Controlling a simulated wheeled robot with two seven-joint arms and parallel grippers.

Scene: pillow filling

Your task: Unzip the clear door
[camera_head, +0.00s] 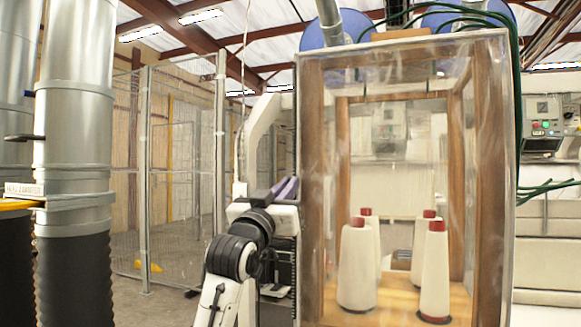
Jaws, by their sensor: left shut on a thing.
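The clear door (400,120) is the see-through front sheet of a tall wood-framed cabinet at the right of centre. It hangs upright and looks closed, with cloudy streaks on it. My left gripper (287,189) is at the cabinet's left edge, a little below mid-height, with its purple-grey fingers against or just beside that edge. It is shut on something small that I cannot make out. No zipper or pull can be told apart here. My right gripper is out of view.
Several white thread cones with red tops, one of them a front cone (434,275), stand inside the cabinet on a wooden floor. Large metal ducts (75,130) stand at the left. A wire mesh fence (180,170) is behind. Green hoses (517,100) run along the cabinet's right side.

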